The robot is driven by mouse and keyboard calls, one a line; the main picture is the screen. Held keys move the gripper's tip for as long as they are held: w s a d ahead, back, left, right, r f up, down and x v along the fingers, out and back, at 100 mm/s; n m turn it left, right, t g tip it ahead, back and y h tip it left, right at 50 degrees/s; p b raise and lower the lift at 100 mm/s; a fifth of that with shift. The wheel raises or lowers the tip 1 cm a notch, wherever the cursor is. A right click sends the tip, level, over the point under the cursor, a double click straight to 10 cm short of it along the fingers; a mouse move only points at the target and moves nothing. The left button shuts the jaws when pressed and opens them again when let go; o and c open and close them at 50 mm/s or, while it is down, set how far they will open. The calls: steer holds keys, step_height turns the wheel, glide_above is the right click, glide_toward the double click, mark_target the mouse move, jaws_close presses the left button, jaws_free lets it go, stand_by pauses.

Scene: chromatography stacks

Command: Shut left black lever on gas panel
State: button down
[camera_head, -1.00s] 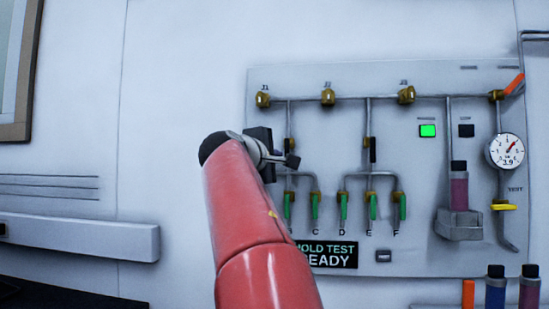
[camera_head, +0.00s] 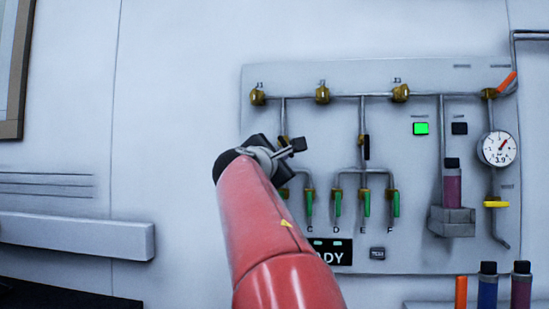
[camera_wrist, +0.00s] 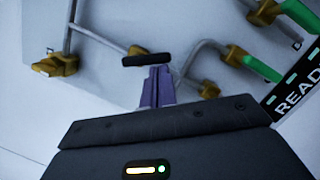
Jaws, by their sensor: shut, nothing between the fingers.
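The left black lever (camera_wrist: 148,59) sits on a brass valve on the pipe below J1. In the wrist view it lies at a slant to its pipe, neither in line nor square across. In the head view my gripper (camera_head: 298,146) and arm mostly hide it. The gripper's purple fingers (camera_wrist: 158,72) are together and empty. Their tips are right beside the lever's lower edge in the wrist view; I cannot tell whether they touch. The gas panel (camera_head: 410,105) is on the wall.
A second black lever (camera_head: 366,147) stands upright to the right, in line with its pipe. Below are several green-handled valves (camera_head: 367,204). A gauge (camera_head: 499,149) and a holder (camera_head: 453,222) with a vial are at right. A wall rail (camera_head: 75,236) is at left.

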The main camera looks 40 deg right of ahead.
steer(key=shift+s+d+n+t+y+p, duration=0.15)
steer(key=shift+s+d+n+t+p, duration=0.3)
steer(key=shift+n, duration=1.25)
steer(key=shift+s+d+n+t+y+p, duration=0.15)
steer(key=shift+n+t, duration=0.45)
steer(key=shift+n, duration=1.1)
steer(key=shift+s+d+n+t+y+p, duration=0.2)
steer(key=shift+s+d+n+t, duration=0.25)
steer(key=shift+n, duration=1.25)
steer(key=s+a+f+b, duration=0.4)
steer(key=s+a+f, duration=0.1)
steer(key=a, duration=0.3)
steer(key=shift+a+b, duration=0.3)
steer(key=shift+a, duration=0.05)
steer(key=shift+s, duration=0.1)
